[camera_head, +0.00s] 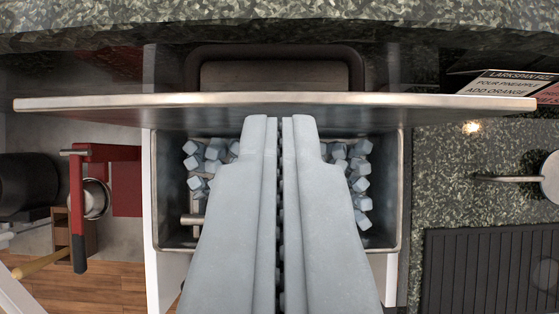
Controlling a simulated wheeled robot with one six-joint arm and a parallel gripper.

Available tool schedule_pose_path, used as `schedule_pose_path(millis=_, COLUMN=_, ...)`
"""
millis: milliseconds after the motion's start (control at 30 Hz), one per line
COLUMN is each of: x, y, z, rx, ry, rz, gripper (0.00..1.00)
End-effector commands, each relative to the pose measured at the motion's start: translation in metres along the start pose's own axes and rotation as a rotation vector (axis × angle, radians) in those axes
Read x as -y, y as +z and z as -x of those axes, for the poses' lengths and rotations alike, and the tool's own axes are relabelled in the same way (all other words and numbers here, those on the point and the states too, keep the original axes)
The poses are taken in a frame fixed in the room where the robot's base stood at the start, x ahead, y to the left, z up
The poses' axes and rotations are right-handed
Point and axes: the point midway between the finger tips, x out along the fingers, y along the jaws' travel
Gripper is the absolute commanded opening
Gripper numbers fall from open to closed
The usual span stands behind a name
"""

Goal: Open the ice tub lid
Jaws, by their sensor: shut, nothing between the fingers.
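The ice tub (402,190) is a rectangular metal bin, seen from above in the middle of the view. Its mouth is uncovered and pale ice cubes (361,186) show along both sides. The lid (120,103) is seen nearly edge-on as a long metal strip across the picture, raised along the far side of the tub. My gripper (279,120) is shut and empty. Its fingers reach over the tub, with the tips just on the near side of the lid in the picture. The fingers hide the middle of the tub, and I cannot tell whether they touch the lid.
A speckled counter (450,207) lies to the right with a ribbed dark mat (490,270) and a metal tap (515,179). A sign (510,82) stands at the upper right. A red-handled device (77,205) and a dark cylinder (27,182) are left. Wooden floor (110,290) shows at lower left.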

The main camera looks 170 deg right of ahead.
Motion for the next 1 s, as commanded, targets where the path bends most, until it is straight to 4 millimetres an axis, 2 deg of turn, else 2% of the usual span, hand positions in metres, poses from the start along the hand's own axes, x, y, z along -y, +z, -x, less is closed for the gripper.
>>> schedule_pose_path(millis=167, x=-0.001, y=0.001, z=0.005, rx=-0.001, ry=0.0, rz=0.0, gripper=0.0)
schedule_pose_path(millis=300, x=-0.015, y=0.004, z=0.007, rx=-0.022, ry=-0.007, rz=-0.006, gripper=0.0)
schedule_pose_path(millis=467, x=-0.06, y=0.017, z=0.016, rx=-0.097, ry=-0.029, rz=-0.026, gripper=0.0)
schedule_pose_path(millis=667, x=-0.12, y=0.043, z=0.03, rx=-0.227, ry=-0.044, rz=-0.051, gripper=0.0)
schedule_pose_path(millis=1000, x=-0.205, y=0.105, z=0.057, rx=-0.474, ry=-0.004, rz=-0.086, gripper=0.0)
